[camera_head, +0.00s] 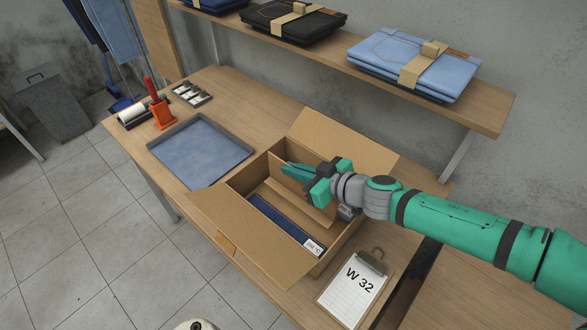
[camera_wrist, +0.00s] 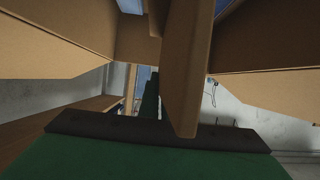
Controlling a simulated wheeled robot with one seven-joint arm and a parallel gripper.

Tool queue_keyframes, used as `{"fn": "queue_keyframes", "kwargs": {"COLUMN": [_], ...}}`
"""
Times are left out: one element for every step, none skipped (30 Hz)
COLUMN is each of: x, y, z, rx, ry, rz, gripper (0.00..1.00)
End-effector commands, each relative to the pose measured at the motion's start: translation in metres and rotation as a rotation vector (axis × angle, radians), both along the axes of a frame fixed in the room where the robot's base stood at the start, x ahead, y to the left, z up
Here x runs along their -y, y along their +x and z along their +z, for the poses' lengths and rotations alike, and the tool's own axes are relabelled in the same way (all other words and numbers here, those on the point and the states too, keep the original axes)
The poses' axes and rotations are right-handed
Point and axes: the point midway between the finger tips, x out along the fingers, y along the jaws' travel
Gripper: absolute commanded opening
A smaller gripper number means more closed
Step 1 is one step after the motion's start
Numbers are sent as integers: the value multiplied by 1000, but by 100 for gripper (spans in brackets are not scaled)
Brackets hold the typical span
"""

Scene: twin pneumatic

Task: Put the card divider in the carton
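The open carton (camera_head: 236,205) stands on the workbench with its flaps spread. The brown card divider (camera_head: 289,183) is at the carton's opening, with its lower part inside among the walls. In the wrist view a brown card panel (camera_wrist: 187,75) runs close in front of my gripper, beside a finger. My gripper (camera_head: 297,171) reaches in over the carton from the right, its narrow fingers close together at the divider's upper edge. It appears shut on the divider; the panel hides part of the fingers in the wrist view (camera_wrist: 155,90).
A dark blue folded item (camera_head: 285,225) with a white label lies in the carton. A blue tray (camera_head: 200,150) stands to the left, a clipboard (camera_head: 352,288) at the front right. A shelf (camera_head: 480,108) with folded jeans (camera_head: 415,65) runs above the bench.

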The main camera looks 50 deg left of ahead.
Motion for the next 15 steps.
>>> {"fn": "queue_keyframes", "kwargs": {"x": [0, 0, 0, 0, 0, 0, 0, 0, 0, 1, 0, 0, 0, 0, 0], "y": [0, 0, 0, 0, 0, 0, 0, 0, 0, 0, 0, 0, 0, 0, 0], "z": [0, 0, 0, 0, -1, -2, -3, -4, -5, -5, -6, -7, -8, -9, -10], "rx": [0, 0, 0, -1, -1, -1, -1, -1, -1, -1, -1, -2, -2, -2, -2], "ry": [0, 0, 0, 0, 0, 0, 0, 0, 0, 0, 0, 0, 0, 0, 1], "rz": [0, 0, 0, 0, 0, 0, -2, -2, -2, -2, -2, -2, -2, -2, -2], "gripper": [0, 0, 0, 0, 0, 0, 0, 0, 0, 0, 0, 0, 0, 0, 0]}}
